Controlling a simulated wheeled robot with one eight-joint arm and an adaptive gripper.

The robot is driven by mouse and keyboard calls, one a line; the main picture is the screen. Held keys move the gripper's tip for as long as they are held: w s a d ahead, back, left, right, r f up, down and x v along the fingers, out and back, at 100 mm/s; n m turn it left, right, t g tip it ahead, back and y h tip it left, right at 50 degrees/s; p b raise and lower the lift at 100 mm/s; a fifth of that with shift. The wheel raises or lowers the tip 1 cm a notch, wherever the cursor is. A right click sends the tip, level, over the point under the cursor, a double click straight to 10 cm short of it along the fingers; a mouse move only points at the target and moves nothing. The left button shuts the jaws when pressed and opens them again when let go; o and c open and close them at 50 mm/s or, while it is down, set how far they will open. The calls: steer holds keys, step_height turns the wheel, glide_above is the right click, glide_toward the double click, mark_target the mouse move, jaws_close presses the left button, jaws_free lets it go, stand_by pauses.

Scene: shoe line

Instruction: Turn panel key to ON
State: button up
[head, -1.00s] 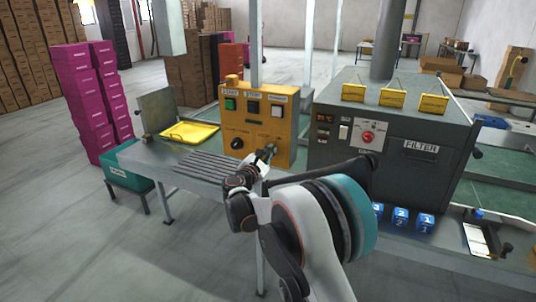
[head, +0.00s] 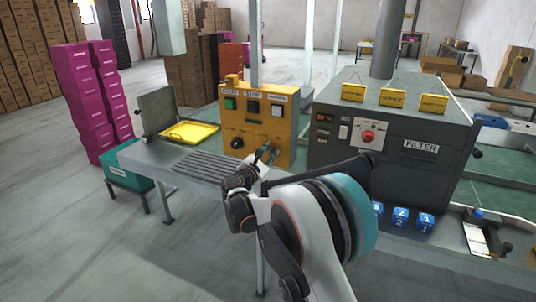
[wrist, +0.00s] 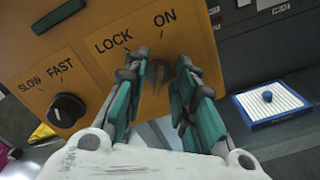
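The yellow control panel (head: 257,118) stands at the table's back edge, with a row of buttons and a black knob (head: 237,143). In the wrist view the panel (wrist: 90,70) shows the words LOCK and ON, and the SLOW/FAST knob (wrist: 67,109) is at left. My gripper (wrist: 162,100) is in front of the panel just below LOCK and ON, its two teal-padded fingers apart. A dark, indistinct shape, perhaps the key, shows between the fingers; I cannot tell its angle or any contact. In the head view my gripper (head: 266,153) is at the panel's lower right and hides the key.
A grey FILTER machine (head: 390,140) with a red knob stands right of the panel. A yellow tray (head: 190,132) lies to the left. Blue numbered blocks (head: 400,217) are at the lower right. A blue-framed white pad (wrist: 272,103) is right of my gripper in the wrist view.

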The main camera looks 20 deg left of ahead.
steer(key=s, duration=1.1)
steer(key=shift+s+a, duration=0.35)
steer(key=shift+a, duration=0.1)
